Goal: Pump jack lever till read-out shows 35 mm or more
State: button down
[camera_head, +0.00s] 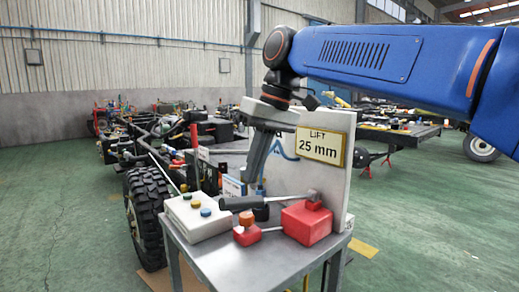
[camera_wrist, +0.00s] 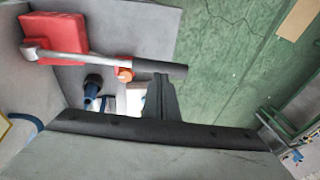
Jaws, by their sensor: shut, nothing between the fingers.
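The red jack (camera_head: 307,222) sits at the right of the grey table. Its lever (camera_head: 285,200) runs left, nearly level, to a black grip (camera_head: 240,203). The read-out (camera_head: 320,147) on the upright panel shows LIFT 25 mm. My gripper (camera_head: 251,180) points down over the grip, shut and empty. In the wrist view, the closed fingertips (camera_wrist: 160,77) are right beside the black grip (camera_wrist: 160,68) near its free end; I cannot tell whether they touch. The jack (camera_wrist: 60,37) also shows there.
An orange-red knob (camera_head: 246,218) on a red base stands beside the jack, just below the lever grip. A pale box with coloured buttons (camera_head: 198,217) is at the table's left. The panel (camera_head: 340,187) stands behind the jack. A wheeled chassis (camera_head: 150,200) is behind, left.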

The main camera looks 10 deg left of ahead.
aim_at(248, 199)
jog(key=shift+x, duration=1.85)
jog(key=shift+s+a+f+t+h, duration=0.25)
jog(key=shift+s+f+t+h, duration=0.15)
jog(key=shift+f, duration=1.75)
jog(key=shift+s+a+f+t+h, duration=0.25)
jog(key=shift+f+t+h, duration=0.25)
jog(key=shift+f, duration=1.6)
jog(key=shift+s+a+f+t+h, duration=0.2)
jog(key=shift+s+f+t+h, duration=0.25)
jog(key=shift+f, duration=1.7)
jog(key=a+v, duration=0.1)
jog(key=v, duration=1.4)
jog(key=shift+s, duration=0.25)
jog(key=shift+d+r, duration=0.15)
